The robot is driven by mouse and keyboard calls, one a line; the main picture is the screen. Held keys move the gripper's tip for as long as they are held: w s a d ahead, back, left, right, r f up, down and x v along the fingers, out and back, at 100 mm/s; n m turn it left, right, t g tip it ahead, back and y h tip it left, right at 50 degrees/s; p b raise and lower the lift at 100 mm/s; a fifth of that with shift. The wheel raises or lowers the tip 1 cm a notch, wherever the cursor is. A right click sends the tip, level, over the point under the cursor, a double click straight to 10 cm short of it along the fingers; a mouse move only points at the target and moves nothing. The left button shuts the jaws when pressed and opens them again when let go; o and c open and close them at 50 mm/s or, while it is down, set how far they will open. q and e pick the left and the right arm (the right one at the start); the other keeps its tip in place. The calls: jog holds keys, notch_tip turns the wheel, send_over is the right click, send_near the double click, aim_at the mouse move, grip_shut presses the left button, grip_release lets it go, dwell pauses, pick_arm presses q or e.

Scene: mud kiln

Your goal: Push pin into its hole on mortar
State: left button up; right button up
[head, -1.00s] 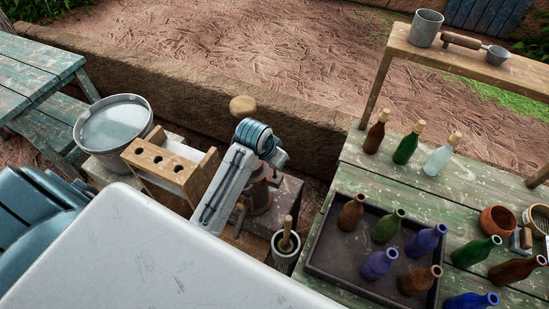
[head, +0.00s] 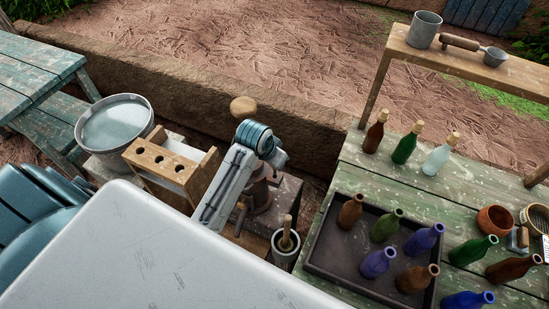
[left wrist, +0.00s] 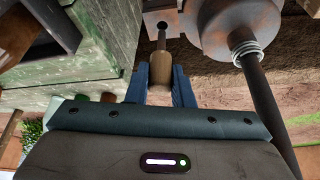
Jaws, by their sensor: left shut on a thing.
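My left gripper (left wrist: 160,75) is shut on the pin's wooden handle (left wrist: 161,68) in the left wrist view. The pin's thin metal shaft points away from the gripper, toward a pale block (left wrist: 160,17) with a dark hole. The shaft's tip is at or very near this hole; I cannot tell how far in it is. Beside the block is a rounded grey metal body (left wrist: 222,22), which seems to be the mortar. In the head view my left gripper (head: 272,157) is over the dark, rusty metal piece (head: 262,196), which hides the pin and hole. My right gripper is not visible.
A dark rod (left wrist: 262,100) with a coil slants close to the gripper's right. A grey cup with a pestle (head: 286,244) stands near my arm. A wooden rack (head: 152,158) and bucket (head: 113,123) are left; a green table (head: 468,190) with bottles is right.

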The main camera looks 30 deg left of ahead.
aim_at(275, 171)
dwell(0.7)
pick_arm(q)
jog(key=shift+p, duration=0.4)
jog(key=shift+f+b, duration=1.15)
jog(key=shift+f, duration=1.65)
jog(key=o, duration=0.9)
jog(key=shift+o, duration=0.2)
jog(key=d+b+v, duration=0.1)
jog(key=b+v, duration=0.1)
jog(key=v, duration=0.8)
jog(key=shift+s+a+r, duration=0.2)
jog(key=shift+a+r, duration=0.15)
jog(key=shift+a, duration=0.1)
